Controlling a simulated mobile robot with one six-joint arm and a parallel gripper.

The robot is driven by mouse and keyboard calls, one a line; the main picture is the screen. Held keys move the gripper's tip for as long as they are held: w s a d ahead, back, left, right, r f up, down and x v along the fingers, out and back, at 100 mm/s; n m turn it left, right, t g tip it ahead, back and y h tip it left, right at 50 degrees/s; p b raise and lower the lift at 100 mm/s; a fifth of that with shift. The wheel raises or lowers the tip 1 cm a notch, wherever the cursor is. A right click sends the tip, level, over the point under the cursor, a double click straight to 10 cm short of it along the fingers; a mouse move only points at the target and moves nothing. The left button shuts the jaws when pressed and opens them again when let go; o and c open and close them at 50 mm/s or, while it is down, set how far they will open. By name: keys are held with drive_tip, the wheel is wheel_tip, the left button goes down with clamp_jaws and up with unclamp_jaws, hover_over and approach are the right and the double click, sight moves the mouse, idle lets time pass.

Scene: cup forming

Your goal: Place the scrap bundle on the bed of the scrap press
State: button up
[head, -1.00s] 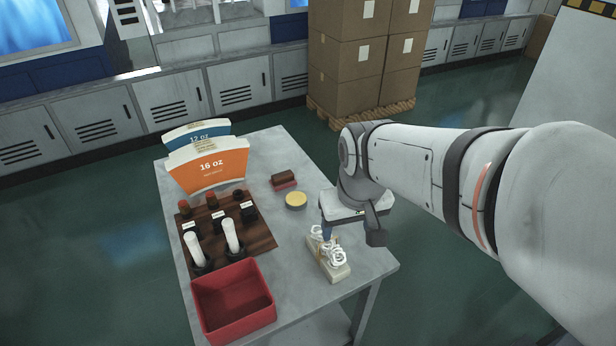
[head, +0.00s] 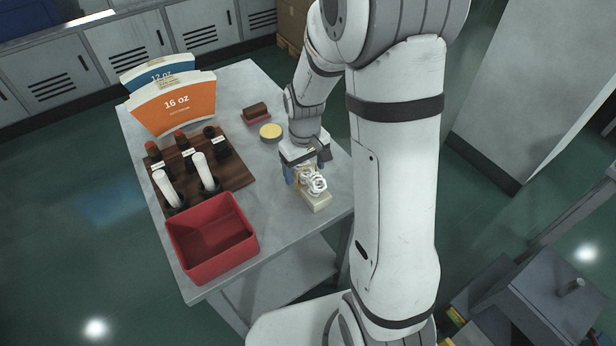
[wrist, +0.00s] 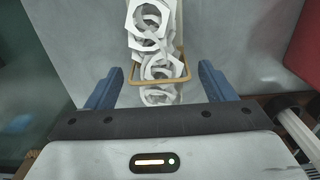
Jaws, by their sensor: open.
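The scrap bundle (head: 313,184) is a pile of white ring-shaped offcuts on a pale block-like base, near the right edge of the grey table. In the wrist view the bundle (wrist: 157,40) shows its looped scraps and a tan band around it. My gripper (wrist: 157,72) is open, with one blue finger on each side of the banded bundle. In the head view my gripper (head: 305,167) is at the bundle's far end, and my arm hides part of it. I cannot tell whether the fingers touch it. No scrap press can be made out for certain.
On the table (head: 290,232) are a red bin (head: 212,240), a dark wooden rack (head: 235,172) with white and dark rods, a yellow-topped round tin (head: 271,132), a brown block (head: 256,111) and cup blanks (head: 176,104). A grey machine (head: 550,300) stands at lower right.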

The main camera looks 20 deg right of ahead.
sight(304, 177)
drive_tip(key=f, duration=0.4)
drive_tip(key=shift+w+a, duration=0.1)
drive_tip(key=shift+w, duration=0.15)
drive_tip(key=shift+c, duration=0.3)
drive_tip(key=c, duration=1.2)
